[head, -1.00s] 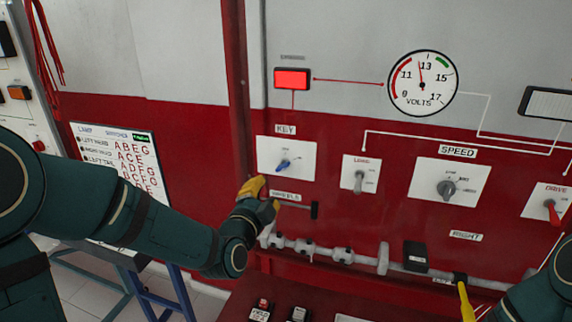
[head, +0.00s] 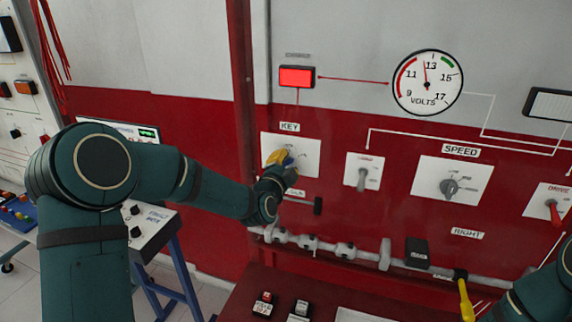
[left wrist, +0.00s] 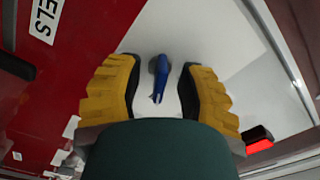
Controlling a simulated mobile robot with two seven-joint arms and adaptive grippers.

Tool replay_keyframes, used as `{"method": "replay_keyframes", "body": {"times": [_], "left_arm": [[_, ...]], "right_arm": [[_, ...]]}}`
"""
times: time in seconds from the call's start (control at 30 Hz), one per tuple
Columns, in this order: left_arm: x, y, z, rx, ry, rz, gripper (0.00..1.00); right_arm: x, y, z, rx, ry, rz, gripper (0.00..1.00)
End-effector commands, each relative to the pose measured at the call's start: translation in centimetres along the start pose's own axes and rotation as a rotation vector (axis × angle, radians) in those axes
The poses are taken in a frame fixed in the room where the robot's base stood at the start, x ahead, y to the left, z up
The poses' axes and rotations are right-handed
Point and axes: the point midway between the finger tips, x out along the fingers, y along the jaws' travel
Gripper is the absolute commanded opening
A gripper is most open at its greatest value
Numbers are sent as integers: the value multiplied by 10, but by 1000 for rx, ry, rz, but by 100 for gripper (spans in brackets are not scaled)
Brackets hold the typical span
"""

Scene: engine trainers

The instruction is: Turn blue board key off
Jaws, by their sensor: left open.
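The blue key (left wrist: 159,75) sits on a white plate (head: 308,158) under the KEY label (head: 290,127) on the red board. In the left wrist view the key stands between the two yellow fingers of my left gripper (left wrist: 158,92), with a gap on each side. In the head view my left gripper (head: 281,160) is at the plate and its fingers largely hide the key. My left gripper is open.
A lit red lamp (head: 297,76) and a voltmeter (head: 427,83) are above. A switch plate (head: 363,171), the SPEED knob (head: 450,187) and a red DRIVE switch (head: 552,210) lie to the right. A grey pipe (head: 345,250) runs below the plates.

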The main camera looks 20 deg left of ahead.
Motion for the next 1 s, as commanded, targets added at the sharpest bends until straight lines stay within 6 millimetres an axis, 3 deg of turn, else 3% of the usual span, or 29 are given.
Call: {"method": "replay_keyframes", "body": {"times": [0.13, 0.17, 0.27, 0.67, 1.0], "left_arm": [[0, 0, 0, 0, 0, 0, 38], [0, 0, 0, 0, 0, 0, 34], [0, 0, 0, 0, 0, 0, 0], [0, 0, 0, -7, 1, -2, 0], [0, 2, 2, -145, 3, -5, 0]], "right_arm": [[0, 0, 0, 0, 0, 0, 47], [0, 0, 0, 0, 0, 0, 47], [0, 0, 0, 0, 0, 0, 47], [2, 1, 0, 0, 0, 1, 47], [31, 10, 4, 1, -1, 6, 47]]}}
